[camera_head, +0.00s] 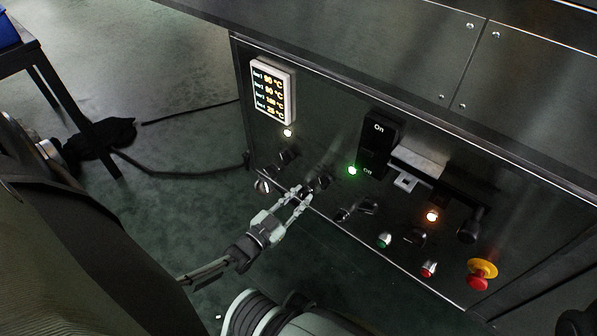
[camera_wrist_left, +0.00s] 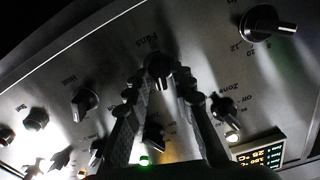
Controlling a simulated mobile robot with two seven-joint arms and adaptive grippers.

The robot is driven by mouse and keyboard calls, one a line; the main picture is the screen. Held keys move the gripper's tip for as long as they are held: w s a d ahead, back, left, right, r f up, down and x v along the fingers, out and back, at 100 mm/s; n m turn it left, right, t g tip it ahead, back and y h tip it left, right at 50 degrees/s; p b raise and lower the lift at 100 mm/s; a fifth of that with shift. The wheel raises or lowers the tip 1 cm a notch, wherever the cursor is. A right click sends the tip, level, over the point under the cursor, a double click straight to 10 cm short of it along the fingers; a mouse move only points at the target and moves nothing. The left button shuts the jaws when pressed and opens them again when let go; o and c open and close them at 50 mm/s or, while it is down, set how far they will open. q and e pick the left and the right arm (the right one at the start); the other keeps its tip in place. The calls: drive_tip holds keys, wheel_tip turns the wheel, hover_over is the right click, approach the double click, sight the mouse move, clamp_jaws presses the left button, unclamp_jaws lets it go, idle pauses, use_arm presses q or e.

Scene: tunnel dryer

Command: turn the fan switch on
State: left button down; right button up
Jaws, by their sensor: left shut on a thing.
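The fan switch (camera_wrist_left: 158,66) is a dark rotary knob on the dryer's metal control panel, under the printed word "Fans" in the left wrist view. My left gripper (camera_wrist_left: 162,95) has one finger on each side of the knob and is shut on it. In the head view my left gripper (camera_head: 302,195) reaches the lower left of the panel, and its fingertips hide most of the knob there. The exact angle of the knob's pointer is hard to read. My right gripper is in neither view.
Other knobs sit close by, including the Zone knob (camera_wrist_left: 226,110) and another dark knob (camera_wrist_left: 84,101). A temperature display (camera_head: 272,90), a big On/Off switch (camera_head: 378,145), lit lamps and a red emergency stop (camera_head: 480,275) share the panel. A cable (camera_head: 185,172) lies on the floor.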

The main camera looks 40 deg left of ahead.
use_arm(q)
drive_tip(key=m, duration=0.5)
drive_tip(key=shift+d, duration=0.1)
drive_tip(key=shift+m, duration=0.4)
drive_tip(key=c, duration=1.6)
unclamp_jaws()
drive_tip(key=s, duration=0.8)
drive_tip(key=s+a, duration=0.1)
drive_tip(key=s, duration=0.3)
